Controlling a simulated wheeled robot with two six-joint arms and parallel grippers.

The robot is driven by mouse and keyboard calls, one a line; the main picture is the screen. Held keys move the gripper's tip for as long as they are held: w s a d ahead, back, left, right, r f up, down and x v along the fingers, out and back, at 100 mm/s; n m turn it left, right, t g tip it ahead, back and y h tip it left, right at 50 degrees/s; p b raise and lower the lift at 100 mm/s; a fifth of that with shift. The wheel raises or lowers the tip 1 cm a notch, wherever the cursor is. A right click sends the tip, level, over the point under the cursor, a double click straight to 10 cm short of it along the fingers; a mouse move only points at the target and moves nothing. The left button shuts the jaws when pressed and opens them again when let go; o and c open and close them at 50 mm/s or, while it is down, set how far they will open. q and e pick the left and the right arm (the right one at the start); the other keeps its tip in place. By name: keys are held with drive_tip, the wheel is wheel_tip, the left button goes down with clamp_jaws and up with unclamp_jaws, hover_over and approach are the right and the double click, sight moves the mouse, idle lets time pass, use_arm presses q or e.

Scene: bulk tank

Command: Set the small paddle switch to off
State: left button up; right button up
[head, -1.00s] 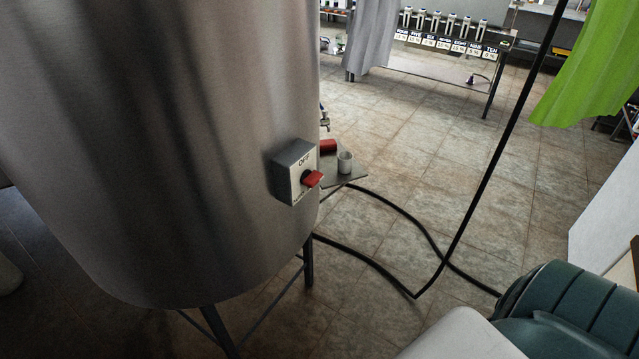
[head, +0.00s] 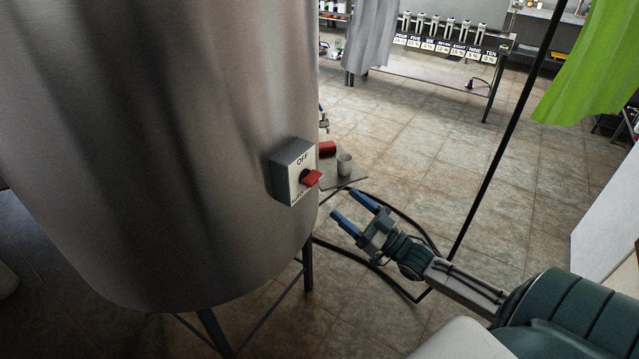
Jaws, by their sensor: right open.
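The small paddle switch (head: 312,178) is a red paddle on a grey box (head: 291,171) fixed to the side of the large steel tank (head: 170,150). The box face reads OFF at its top, with more lettering low on it that I cannot read clearly. The red paddle points to the right, out from the face. My right gripper (head: 349,206) has two blue fingers, spread apart and empty. In the picture it is below and to the right of the switch, apart from it. My left gripper is out of view.
A small shelf (head: 352,180) with a grey cup (head: 344,164) and a red item (head: 327,148) shows just right of the tank. A green curtain (head: 590,65) hangs at the upper right. The middle floor is clear.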

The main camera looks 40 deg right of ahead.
sight(317, 182)
drive_tip(key=p+x, duration=0.1)
drive_tip(key=x, duration=0.8)
drive_tip(key=shift+w, duration=0.3)
drive_tip(key=c, duration=1)
